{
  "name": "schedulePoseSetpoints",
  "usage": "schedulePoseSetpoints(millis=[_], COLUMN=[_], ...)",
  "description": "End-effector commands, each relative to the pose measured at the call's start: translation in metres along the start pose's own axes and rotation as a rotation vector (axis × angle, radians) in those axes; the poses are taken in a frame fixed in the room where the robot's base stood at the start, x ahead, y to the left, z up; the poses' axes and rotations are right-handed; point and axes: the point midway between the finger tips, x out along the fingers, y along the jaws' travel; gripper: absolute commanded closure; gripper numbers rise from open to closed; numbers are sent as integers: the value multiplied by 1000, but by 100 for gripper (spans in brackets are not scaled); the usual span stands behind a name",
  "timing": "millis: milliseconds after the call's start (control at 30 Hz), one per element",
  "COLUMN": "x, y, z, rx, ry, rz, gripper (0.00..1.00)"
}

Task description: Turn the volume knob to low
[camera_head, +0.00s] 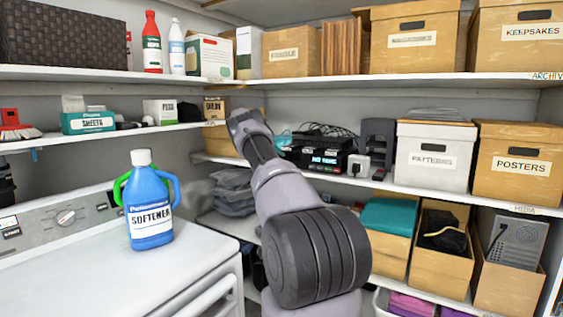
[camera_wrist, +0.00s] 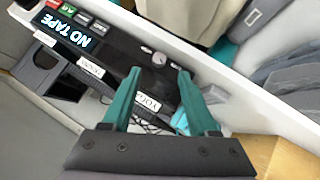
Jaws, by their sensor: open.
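A black media device (camera_wrist: 120,48) with a lit "NO TAPE" display (camera_wrist: 74,31) and coloured buttons fills the upper left of the wrist view. A small round knob (camera_wrist: 158,59) is on its front, between two small pale labels too blurred to read. My gripper (camera_wrist: 158,73) is open, its two teal fingers pointing at the device with the knob between and just beyond the tips. I cannot tell if they touch it. In the head view the device (camera_head: 318,157) sits on the middle shelf, and my gripper's fingers are hidden behind my arm.
A grey stand (camera_head: 376,138) and white adapter (camera_head: 358,165) stand right of the device; cables (camera_head: 327,130) lie on top. The shelf edge (camera_head: 420,194) runs close in front. A blue softener bottle (camera_head: 150,212) stands on the white washer (camera_head: 80,275) at left.

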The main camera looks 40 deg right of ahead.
Motion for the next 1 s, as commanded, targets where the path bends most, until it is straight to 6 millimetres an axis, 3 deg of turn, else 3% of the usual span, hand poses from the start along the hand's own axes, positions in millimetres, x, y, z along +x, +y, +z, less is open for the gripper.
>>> schedulePoseSetpoints(millis=[100,233,600,667,733,867,1000], x=[-23,-37,-44,-44,-41,-27,-14], y=[0,0,0,0,1,11,23], z=[0,0,1,1,3,13,26], rx=[0,0,0,-3,-37,-267,-764], ry=[0,0,-1,0,12,90,223], rz=[-1,0,0,2,22,156,403], gripper=[41,41,41,58,58,58,58])
